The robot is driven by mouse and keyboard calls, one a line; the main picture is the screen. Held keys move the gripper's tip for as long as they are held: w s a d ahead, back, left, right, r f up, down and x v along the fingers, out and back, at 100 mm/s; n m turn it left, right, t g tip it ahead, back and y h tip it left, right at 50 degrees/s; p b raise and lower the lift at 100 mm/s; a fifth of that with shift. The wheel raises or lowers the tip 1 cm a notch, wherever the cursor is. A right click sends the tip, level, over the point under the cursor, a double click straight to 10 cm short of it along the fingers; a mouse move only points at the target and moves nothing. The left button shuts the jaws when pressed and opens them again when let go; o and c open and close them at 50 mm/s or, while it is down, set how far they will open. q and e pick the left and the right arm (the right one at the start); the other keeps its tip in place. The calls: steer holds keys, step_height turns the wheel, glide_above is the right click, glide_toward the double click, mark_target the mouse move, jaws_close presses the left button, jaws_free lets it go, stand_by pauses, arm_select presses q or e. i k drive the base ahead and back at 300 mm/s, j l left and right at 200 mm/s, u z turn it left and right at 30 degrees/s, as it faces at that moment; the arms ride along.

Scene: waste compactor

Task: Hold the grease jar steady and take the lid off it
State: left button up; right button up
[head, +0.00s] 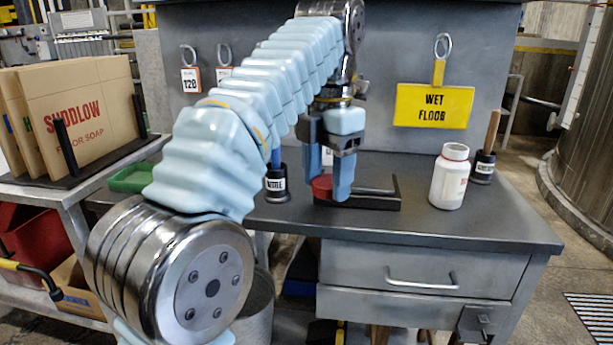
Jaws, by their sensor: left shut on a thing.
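My left gripper (330,190) points down over the workbench, its two blue fingers shut on a small red round thing (321,187). The red thing is at the left end of a low black stand (370,202) with an upright right end. The fingers hide part of it, and I cannot tell whether it is the grease jar or only its lid. A white jar (449,178) with red print stands upright further right on the bench, apart from the gripper. Its label is too small to read. My right gripper is out of view.
Black labelled cups stand left (277,184) and right (483,168) of the stand; the right one holds a wooden handle. The grey bench top (400,226) is clear at the front. A yellow WET FLOOR sign (433,106) hangs behind. Cardboard boxes (85,110) stand left.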

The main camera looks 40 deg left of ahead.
mark_target(451, 170)
steer(key=i+j, duration=0.25)
steer(key=j, duration=0.2)
steer(key=i+j, duration=0.25)
steer(key=j, duration=0.15)
steer(key=k+j+z, duration=0.1)
steer(key=j, duration=0.15)
steer(key=j+z, duration=0.1)
steer(key=k+j, duration=0.05)
steer(key=j, duration=0.05)
